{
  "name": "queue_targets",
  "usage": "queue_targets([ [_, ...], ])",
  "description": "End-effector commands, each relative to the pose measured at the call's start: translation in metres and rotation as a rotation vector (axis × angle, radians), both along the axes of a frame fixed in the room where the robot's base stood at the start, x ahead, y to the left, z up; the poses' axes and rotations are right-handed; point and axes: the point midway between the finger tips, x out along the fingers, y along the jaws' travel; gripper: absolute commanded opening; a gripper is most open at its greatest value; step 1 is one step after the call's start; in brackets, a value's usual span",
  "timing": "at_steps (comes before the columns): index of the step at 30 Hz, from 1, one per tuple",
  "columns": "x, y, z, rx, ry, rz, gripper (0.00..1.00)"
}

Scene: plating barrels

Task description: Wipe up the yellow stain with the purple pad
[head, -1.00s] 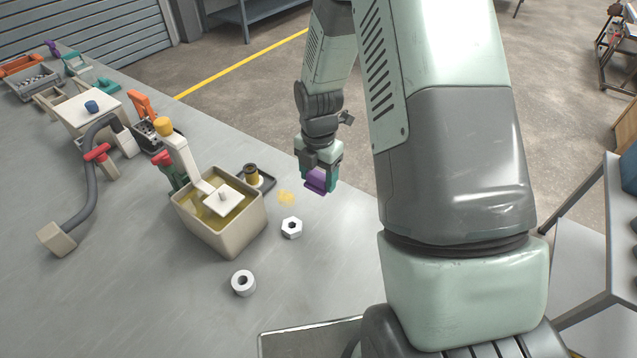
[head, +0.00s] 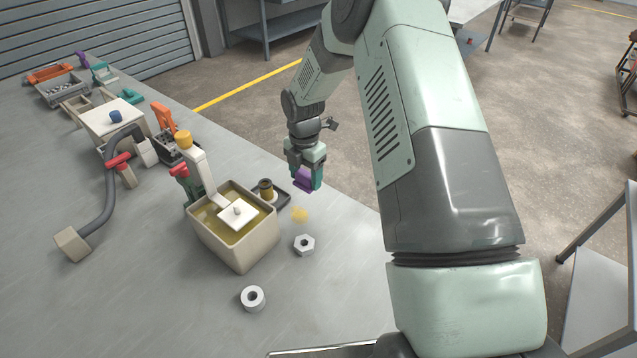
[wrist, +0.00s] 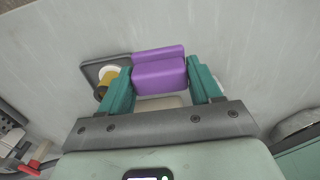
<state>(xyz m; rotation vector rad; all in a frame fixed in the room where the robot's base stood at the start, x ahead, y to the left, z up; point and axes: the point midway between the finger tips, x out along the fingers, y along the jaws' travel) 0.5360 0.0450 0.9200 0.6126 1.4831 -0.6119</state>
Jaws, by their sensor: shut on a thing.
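The yellow stain (head: 300,214) is a small patch on the grey bench, right of the beige tank. My gripper (head: 306,174) is shut on the purple pad (head: 302,184). In the head view the pad shows just above the stain, near the bench's far edge; whether it touches the bench is unclear. In the wrist view the purple pad (wrist: 160,75) sits between the two green fingers. The stain cannot be made out there.
A beige tank (head: 247,255) of yellowish liquid stands left of the stain. Behind it a dark tray (head: 284,203) holds a spool (head: 266,189). A hex nut (head: 304,244) and a round ring (head: 253,298) lie in front. Bench to the front left is clear.

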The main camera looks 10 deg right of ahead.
Motion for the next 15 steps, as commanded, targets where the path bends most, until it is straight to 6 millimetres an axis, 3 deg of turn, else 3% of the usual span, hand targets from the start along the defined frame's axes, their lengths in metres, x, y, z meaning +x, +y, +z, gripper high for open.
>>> queue_targets([
  [15, 0.003, 0.002, -0.035, -0.001, 0.001, -0.002, 0.39],
])
